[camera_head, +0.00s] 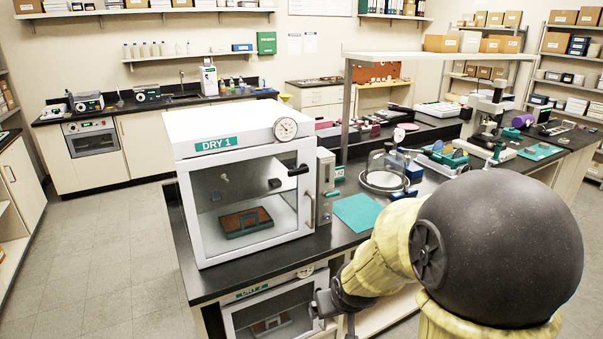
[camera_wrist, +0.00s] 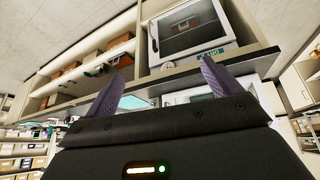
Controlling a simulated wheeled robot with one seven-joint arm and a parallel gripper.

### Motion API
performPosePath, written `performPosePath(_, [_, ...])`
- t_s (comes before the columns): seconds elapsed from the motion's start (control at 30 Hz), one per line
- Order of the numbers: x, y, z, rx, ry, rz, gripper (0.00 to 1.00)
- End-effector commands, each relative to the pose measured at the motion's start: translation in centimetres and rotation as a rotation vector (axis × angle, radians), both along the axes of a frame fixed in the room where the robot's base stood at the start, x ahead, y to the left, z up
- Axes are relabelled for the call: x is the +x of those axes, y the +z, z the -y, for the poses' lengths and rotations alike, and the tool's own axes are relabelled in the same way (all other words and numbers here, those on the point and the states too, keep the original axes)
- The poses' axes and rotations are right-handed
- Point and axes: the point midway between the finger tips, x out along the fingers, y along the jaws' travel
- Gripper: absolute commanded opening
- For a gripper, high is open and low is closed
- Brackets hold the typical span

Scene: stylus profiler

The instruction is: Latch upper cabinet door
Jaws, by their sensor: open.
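The upper cabinet (camera_head: 238,150) is a white box labelled DRY 1 on the black bench, with a round dial on its top right corner. Its glazed door (camera_head: 222,257) looks shut or nearly so; a small gap cannot be ruled out. A black latch handle (camera_head: 298,170) sticks out near the door's upper right, above a pale upright pull (camera_head: 311,209). A brown and green tray shows inside. My gripper (camera_wrist: 162,70) is open and empty between its purple fingers. In the head view it is low, below and right of the door, apart from the latch.
A lower cabinet (camera_head: 262,288) labelled DRY 2 sits under the bench top; it appears inverted in the wrist view (camera_wrist: 195,28). The bench edge (camera_head: 250,275) lies between the two cabinets. The left floor is clear.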

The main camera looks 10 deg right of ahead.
Motion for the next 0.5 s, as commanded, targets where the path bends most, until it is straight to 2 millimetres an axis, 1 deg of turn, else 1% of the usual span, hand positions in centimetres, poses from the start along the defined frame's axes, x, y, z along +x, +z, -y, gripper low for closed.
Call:
performPosePath(0.03, [2.8, 0.7, 0.6, -0.003, 0.013, 0.071, 0.9])
performPosePath(0.07, [4.6, 1.2, 0.8, -0.003, 0.027, 0.12, 0.9])
performPosePath(0.1, [6.8, 1.8, 1.1, -0.002, 0.047, 0.188, 0.9])
performPosePath(0.17, [10.0, 2.8, 1.5, 0.006, 0.074, 0.289, 0.9])
performPosePath(0.2, [12.0, 3.5, 1.7, 0.015, 0.095, 0.356, 0.9])
performPosePath(0.3, [16.5, 5.4, 2.3, 0.048, 0.143, 0.528, 0.9])
performPosePath(0.4, [20.1, 7.5, 2.9, 0.096, 0.189, 0.698, 0.9])
performPosePath(0.5, [22.6, 9.7, 3.7, 0.149, 0.23, 0.859, 0.9])
